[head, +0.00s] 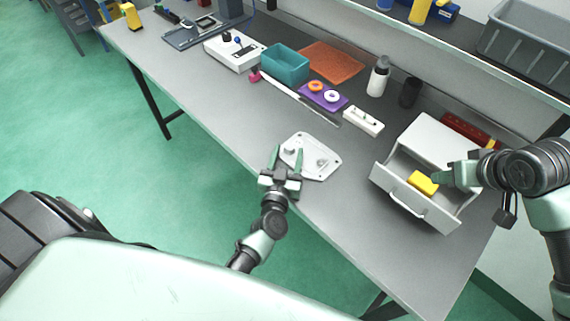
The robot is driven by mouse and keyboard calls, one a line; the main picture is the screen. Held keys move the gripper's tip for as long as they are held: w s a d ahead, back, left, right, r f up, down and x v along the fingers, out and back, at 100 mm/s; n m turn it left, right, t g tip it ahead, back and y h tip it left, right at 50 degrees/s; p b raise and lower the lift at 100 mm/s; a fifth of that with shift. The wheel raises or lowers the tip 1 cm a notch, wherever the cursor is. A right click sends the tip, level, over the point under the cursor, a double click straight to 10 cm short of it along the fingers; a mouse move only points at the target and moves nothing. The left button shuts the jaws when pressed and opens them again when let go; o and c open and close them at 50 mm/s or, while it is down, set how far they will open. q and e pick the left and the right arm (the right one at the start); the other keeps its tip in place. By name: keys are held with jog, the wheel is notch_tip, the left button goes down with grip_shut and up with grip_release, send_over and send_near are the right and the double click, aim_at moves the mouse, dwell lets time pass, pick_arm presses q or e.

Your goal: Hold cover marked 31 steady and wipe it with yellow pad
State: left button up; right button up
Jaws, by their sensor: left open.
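A pale grey metal cover (322,164) lies flat near the front edge of the table; any number on it is too small to read. My left gripper (286,155) is open at the cover's left front edge, its two fingers spread at that edge; whether they touch it I cannot tell. A yellow pad (421,182) lies in the pulled-out drawer of a white drawer unit.
The drawer unit (437,139) with its open drawer (393,197) stands at the right. Behind the cover lie a white block (363,122), a purple tray (322,97), a long ruler-like strip (297,97) and a teal bin (285,63). Table left of the cover is clear.

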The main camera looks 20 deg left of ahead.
pick_arm(q)
jog(key=shift+x, duration=1.2)
grip_shut()
